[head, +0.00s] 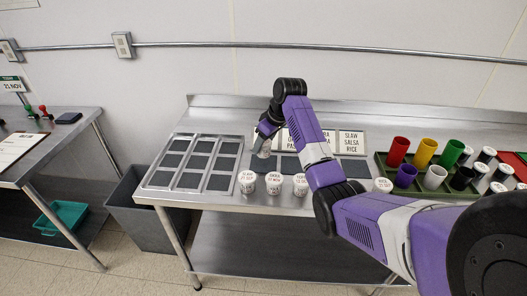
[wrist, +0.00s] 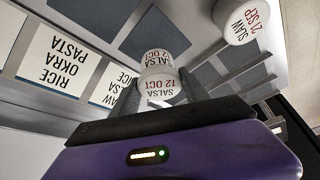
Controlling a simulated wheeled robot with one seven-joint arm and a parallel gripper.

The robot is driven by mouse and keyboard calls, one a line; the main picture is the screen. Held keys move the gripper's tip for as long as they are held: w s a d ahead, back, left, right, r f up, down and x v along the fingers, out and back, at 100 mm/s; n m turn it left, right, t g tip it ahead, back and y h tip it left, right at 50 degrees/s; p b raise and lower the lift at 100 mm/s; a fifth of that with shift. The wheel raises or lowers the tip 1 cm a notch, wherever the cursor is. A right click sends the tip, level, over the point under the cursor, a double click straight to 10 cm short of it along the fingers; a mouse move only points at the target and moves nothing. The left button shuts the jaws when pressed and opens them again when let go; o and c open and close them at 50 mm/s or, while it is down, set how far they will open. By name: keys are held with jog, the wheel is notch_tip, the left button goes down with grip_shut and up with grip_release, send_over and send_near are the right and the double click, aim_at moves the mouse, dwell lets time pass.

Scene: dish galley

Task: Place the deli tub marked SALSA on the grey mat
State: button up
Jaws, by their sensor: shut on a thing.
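My gripper (wrist: 158,88) is shut on a white deli tub (wrist: 160,90) whose label reads SALSA 12 OCT. In the head view my gripper (head: 264,145) and the tub (head: 264,153) show at the right edge of the panels, near the back of the steel table; their height above it is hard to tell. Dark grey square mats (head: 290,163) lie along the table below the signs, partly hidden by my arm. More dark grey squares fill three framed panels (head: 203,142) at left. Which one is the task's mat I cannot tell.
Several white tubs (head: 273,183) stand along the front edge, one (wrist: 240,20) marked SLAW 21 SEP. Name cards (head: 351,142) stand at the back. A green tray (head: 380,160) with coloured cups is at right. A grey bin (head: 138,205) stands left of the table.

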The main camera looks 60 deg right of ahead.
aim_at(264, 150)
jog(key=shift+f, duration=2.1)
jog(key=shift+f, duration=0.1)
jog(key=o, duration=1.4)
jog(key=shift+s+r, duration=0.15)
jog(key=shift+r, duration=0.4)
jog(key=v, duration=1.1)
jog(key=shift+b, duration=0.4)
